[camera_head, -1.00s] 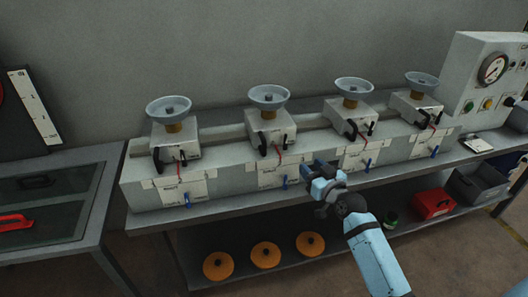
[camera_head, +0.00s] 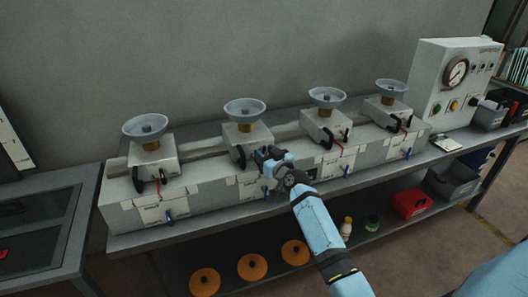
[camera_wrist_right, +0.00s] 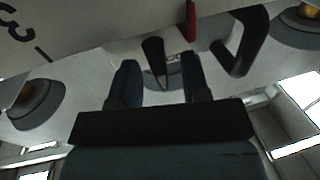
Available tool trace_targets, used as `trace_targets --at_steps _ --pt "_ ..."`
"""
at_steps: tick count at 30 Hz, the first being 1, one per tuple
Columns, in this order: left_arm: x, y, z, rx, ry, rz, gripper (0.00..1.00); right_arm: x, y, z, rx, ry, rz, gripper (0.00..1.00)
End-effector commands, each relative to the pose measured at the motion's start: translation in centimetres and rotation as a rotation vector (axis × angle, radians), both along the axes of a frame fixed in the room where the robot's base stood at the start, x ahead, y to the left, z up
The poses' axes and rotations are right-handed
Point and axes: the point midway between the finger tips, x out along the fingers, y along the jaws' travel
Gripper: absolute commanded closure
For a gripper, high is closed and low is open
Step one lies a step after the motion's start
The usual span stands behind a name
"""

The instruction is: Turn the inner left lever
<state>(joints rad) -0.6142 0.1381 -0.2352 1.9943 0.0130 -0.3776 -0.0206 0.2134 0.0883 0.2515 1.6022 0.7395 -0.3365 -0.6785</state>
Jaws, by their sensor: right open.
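Several grey units with blue-grey dishes stand in a row on the bench. The inner left unit (camera_head: 247,138), second from the left, has a black lever (camera_head: 240,155) on its left front. My right gripper (camera_head: 266,157) is in front of this unit, just right of that lever, and hides part of its front. In the right wrist view my right gripper (camera_wrist_right: 158,85) is open. A narrow black handle (camera_wrist_right: 154,60) shows between its fingertips; I cannot tell whether they touch it. A bent black lever (camera_wrist_right: 245,45) is to the right, apart from the fingers. My left gripper is out of view.
A red part (camera_wrist_right: 190,20) hangs close to the right finger. The outer left unit (camera_head: 152,160) and inner right unit (camera_head: 325,125) stand either side. A gauge box (camera_head: 455,80) is at the right end. Orange discs (camera_head: 252,267) lie on the lower shelf.

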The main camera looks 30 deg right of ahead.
Motion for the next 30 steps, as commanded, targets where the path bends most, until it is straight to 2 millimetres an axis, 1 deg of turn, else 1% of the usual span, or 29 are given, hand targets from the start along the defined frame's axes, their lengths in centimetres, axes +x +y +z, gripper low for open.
trace_targets --at_steps 1,4,12,13,14,15,18,26,30 --pt "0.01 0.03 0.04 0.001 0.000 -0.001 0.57 0.46 -0.02 0.08 0.001 -0.001 0.000 0.57" --pt "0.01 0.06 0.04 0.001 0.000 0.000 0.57 0.89 -0.04 0.01 0.000 0.000 0.000 0.57" --pt "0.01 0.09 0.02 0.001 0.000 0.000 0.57 0.99 -0.03 -0.01 -0.001 0.001 0.000 0.57" --pt "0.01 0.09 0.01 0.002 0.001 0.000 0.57 0.99 -0.04 -0.01 -0.001 0.001 0.000 0.62" --pt "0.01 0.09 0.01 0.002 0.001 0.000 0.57 0.99 -0.04 -0.01 -0.001 0.001 0.000 0.69" --pt "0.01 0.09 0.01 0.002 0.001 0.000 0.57 0.98 -0.04 -0.01 -0.001 0.000 0.000 0.78" --pt "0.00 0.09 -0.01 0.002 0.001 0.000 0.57 0.98 -0.04 -0.01 -0.001 0.000 0.000 1.00" --pt "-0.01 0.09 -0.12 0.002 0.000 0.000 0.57 0.97 -0.05 -0.04 0.010 -0.002 0.000 1.00" --pt "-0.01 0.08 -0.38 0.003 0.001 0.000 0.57 0.96 -0.10 -0.11 0.048 -0.011 0.001 1.00"
